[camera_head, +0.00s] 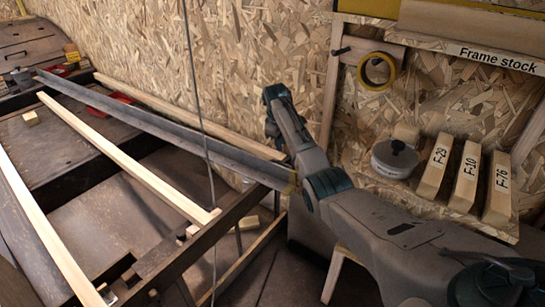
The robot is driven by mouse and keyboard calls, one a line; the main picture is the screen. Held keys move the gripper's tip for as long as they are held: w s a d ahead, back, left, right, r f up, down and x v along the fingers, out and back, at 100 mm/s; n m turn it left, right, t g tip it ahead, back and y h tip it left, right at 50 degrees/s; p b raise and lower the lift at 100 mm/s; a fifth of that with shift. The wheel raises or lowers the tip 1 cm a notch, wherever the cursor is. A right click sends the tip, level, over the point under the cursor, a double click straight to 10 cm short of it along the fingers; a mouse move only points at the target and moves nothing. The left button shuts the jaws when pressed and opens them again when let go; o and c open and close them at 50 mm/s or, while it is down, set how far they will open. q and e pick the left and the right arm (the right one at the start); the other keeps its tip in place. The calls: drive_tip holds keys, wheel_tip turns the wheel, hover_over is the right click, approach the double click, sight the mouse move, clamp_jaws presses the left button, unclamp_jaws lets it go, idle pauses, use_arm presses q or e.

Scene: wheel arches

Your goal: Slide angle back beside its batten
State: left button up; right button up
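The angle (160,125) is a long dark grey metal bar running from the upper left to the middle, lying across the dark frame. A pale wooden batten (185,115) lies behind it along the wall side, with a gap that narrows toward the right end. Another pale batten (125,155) lies on its near side, clearly apart from it. My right gripper (277,140) is by the far batten's right end, just beyond the angle's right end. It is small, dark and partly hidden by my arm; its fingers cannot be made out. My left gripper is not in view.
A third pale strip (45,235) lies at the lower left. A small wood block (31,118) sits on the dark panel. A thin cable (198,90) hangs before the angle. At right, a shelf holds a round tin (394,160) and labelled wood blocks (466,178).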

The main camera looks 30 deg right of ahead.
sight(283, 164)
drive_tip(key=b+x, duration=0.3)
drive_tip(key=x, duration=0.7)
drive_tip(key=shift+s, duration=0.1)
clamp_jaws()
